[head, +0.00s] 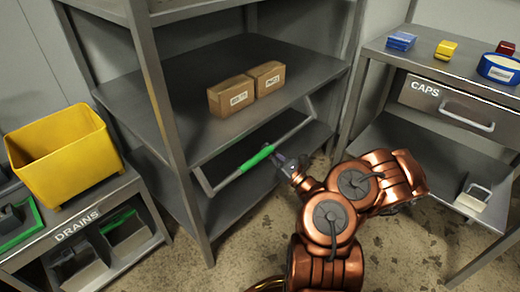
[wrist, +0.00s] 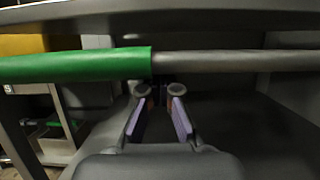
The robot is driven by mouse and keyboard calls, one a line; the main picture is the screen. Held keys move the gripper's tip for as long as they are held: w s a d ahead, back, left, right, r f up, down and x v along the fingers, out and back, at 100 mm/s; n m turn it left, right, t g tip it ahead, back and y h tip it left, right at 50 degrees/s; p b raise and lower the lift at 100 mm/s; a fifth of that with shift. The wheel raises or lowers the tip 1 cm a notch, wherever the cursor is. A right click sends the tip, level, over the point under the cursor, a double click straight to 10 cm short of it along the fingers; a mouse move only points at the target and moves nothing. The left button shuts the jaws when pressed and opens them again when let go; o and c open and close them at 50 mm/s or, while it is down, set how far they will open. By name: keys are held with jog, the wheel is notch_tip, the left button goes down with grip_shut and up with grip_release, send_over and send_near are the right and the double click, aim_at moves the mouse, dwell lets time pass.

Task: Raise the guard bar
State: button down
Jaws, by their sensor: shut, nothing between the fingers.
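The guard bar is a grey rail with a green grip sleeve (head: 257,158), hung on side arms at the front of the shelf rack. It slants across the opening below the middle shelf, low down. In the wrist view the bar (wrist: 220,61) runs level across the picture, with the green sleeve (wrist: 75,66) on the left. My gripper (head: 279,160) is just right of the sleeve, close to the bar. In the wrist view my gripper (wrist: 159,92) has its fingertips just under the bar near the sleeve's right end; I cannot tell whether they touch it. It is shut and empty.
Two cardboard boxes (head: 232,96) (head: 267,78) sit on the middle shelf (head: 190,75) above the bar. A yellow bin (head: 64,155) stands on the DRAINS unit at left. The CAPS unit (head: 458,105) with a drawer stands at right. Some floor is bare in front.

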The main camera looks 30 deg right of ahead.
aim_at(274, 146)
jog(key=shift+s+d+r+g+p, duration=0.15)
jog(key=shift+s+r+g+p, duration=0.3)
jog(key=shift+p, duration=1)
jog(key=shift+s+d+r+g+p, duration=0.15)
jog(key=shift+s+g+p, duration=0.35)
jog(key=shift+p, duration=0.9)
jog(key=shift+s+p, duration=0.35)
jog(key=shift+s+d+r+g+h+p, duration=0.1)
jog(key=shift+s+r+g+h+p, duration=0.2)
jog(key=shift+p, duration=0.65)
jog(key=shift+s+d+r+g+p, duration=0.1)
jog(key=shift+r+p, duration=0.3)
jog(key=shift+p, duration=0.55)
jog(key=shift+s+r+p, duration=0.2)
jog(key=shift+s+p, duration=0.1)
jog(key=shift+p, duration=0.65)
jog(key=shift+s+r+g+p, duration=0.2)
jog(key=shift+r+g+p, duration=0.35)
jog(key=shift+p, duration=0.75)
jog(key=shift+s+r+g+p, duration=0.25)
jog(key=shift+r+p, duration=0.4)
jog(key=shift+p, duration=0.65)
jog(key=shift+f, duration=0.1)
jog(key=shift+d+r+p, duration=0.1)
jog(key=shift+r+p, duration=0.1)
jog(key=shift+p, duration=0.15)
